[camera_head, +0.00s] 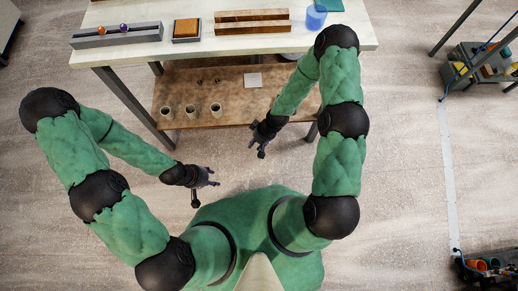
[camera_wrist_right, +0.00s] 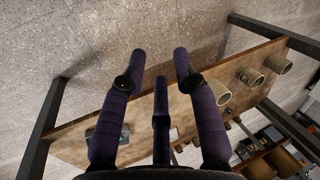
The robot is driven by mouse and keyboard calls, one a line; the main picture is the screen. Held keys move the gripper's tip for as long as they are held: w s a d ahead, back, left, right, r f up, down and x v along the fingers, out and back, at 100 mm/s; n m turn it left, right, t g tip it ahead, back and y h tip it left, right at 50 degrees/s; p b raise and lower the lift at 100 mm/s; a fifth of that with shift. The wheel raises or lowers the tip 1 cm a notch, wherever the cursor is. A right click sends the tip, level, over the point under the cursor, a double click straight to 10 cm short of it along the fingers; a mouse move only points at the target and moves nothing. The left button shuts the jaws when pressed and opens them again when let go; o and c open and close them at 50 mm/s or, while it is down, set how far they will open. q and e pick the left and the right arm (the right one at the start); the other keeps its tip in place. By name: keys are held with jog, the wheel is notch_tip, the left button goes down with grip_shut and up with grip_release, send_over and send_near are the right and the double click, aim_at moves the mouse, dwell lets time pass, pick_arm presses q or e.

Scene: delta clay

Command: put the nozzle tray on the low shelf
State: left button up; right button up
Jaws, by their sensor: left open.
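A long grey tray (camera_head: 85,43) with an orange and a purple knob-like piece lies at the left of the white tabletop; it may be the nozzle tray, but I cannot tell for sure. The low shelf (camera_head: 225,85) is the brown board under the tabletop, and it shows in the right wrist view (camera_wrist_right: 235,66). My left gripper (camera_head: 213,177) is open and empty, in front of the table. My right gripper (camera_head: 254,146) is just in front of the shelf's front edge. Its fingers (camera_wrist_right: 160,62) are spread with nothing between them.
Several small cups (camera_head: 190,111) stand at the shelf's front left, with a white square (camera_head: 253,80) further right. The tabletop (camera_head: 185,55) also carries an orange block in a dark tray (camera_head: 186,29), a wooden slotted rack (camera_head: 250,29) and a blue cup (camera_head: 315,18). Dark table legs (camera_head: 133,105) flank the shelf.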

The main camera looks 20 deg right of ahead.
jog(key=s+a+r+m, duration=0.2)
jog(key=s+r, duration=0.4)
jog(key=s, duration=0.5)
jog(key=shift+m, duration=0.9)
jog(key=shift+s, duration=0.1)
notch_tip(320, 180, up, 4)
jog(key=p, duration=0.3)
jog(key=shift+f, duration=0.25)
